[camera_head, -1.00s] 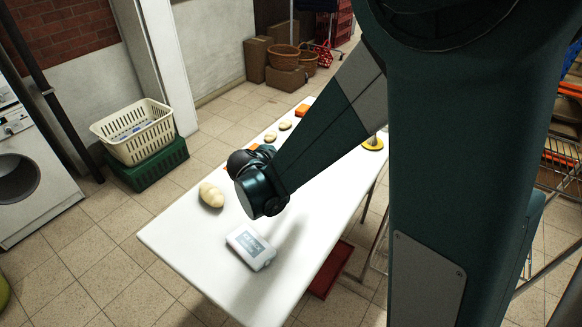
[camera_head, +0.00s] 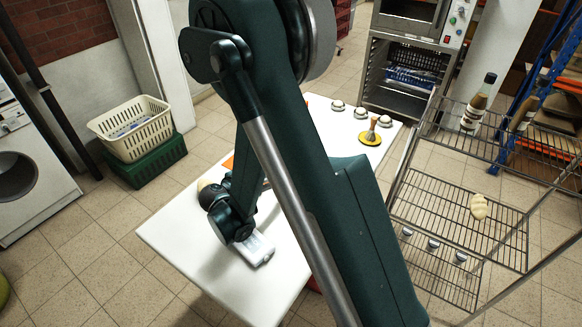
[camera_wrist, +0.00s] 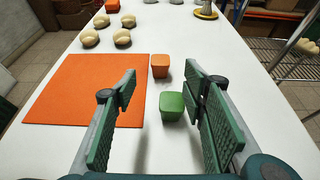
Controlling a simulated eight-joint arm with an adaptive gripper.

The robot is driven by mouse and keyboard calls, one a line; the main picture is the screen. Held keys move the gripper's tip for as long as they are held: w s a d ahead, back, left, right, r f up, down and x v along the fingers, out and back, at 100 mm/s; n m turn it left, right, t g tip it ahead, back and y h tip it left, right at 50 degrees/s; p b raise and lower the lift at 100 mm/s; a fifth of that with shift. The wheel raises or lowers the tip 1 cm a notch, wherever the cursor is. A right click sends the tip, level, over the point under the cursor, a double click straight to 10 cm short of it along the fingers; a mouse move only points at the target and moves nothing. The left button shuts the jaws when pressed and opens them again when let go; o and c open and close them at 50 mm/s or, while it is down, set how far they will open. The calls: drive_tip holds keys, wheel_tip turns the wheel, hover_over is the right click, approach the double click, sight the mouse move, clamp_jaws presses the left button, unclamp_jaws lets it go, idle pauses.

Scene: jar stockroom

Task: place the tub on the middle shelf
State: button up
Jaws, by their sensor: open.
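A green tapered container (camera_wrist: 172,106) stands on the white table between my open fingers in the wrist view. A small orange one (camera_wrist: 160,66) stands just beyond it. I cannot tell which of these is the tub. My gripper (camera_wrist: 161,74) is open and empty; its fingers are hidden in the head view. A wire rack stands at the right; its middle shelf (camera_head: 432,208) holds a pale lumpy item (camera_head: 479,206).
An orange mat (camera_wrist: 85,88) lies left of my fingers, with several pale round items (camera_wrist: 90,37) beyond it. Bottles (camera_head: 474,112) stand on the rack's top shelf and small jars (camera_head: 433,244) on its lower shelf. The middle shelf's left part is clear.

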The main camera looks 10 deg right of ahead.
idle(0.4)
drive_tip(key=shift+b+x, duration=0.9)
drive_tip(key=shift+x, duration=2.5)
drive_tip(key=shift+b+x, duration=0.95)
drive_tip(key=shift+x, duration=1.65)
drive_tip(key=shift+f, duration=0.1)
drive_tip(key=c, duration=1.1)
drive_tip(key=shift+o, duration=0.2)
wheel_tip(320, 180, up, 10)
drive_tip(key=p, duration=0.3)
